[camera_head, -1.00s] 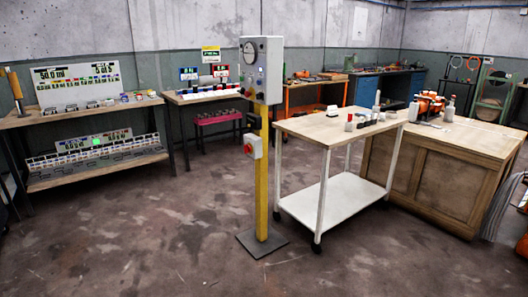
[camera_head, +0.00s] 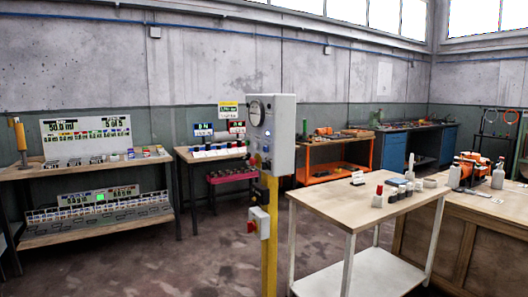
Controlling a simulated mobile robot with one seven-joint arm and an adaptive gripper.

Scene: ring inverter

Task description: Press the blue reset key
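A grey control box (camera_head: 282,133) stands on a yellow post (camera_head: 270,250) near the middle of the head view. Its narrow left-facing side carries a round gauge (camera_head: 255,113) at the top and several small controls below it. A small bluish-white spot (camera_head: 267,132) shows on that side; I cannot tell whether it is the blue reset key. A smaller box with a red knob (camera_head: 251,227) hangs lower on the post. My gripper is not in view.
A white-legged cart with a wooden top (camera_head: 350,205) stands close on the right of the post, beside a wooden workbench (camera_head: 470,215). A shelf bench with displays (camera_head: 100,236) stands at the left. The floor (camera_head: 190,270) left of the post is clear.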

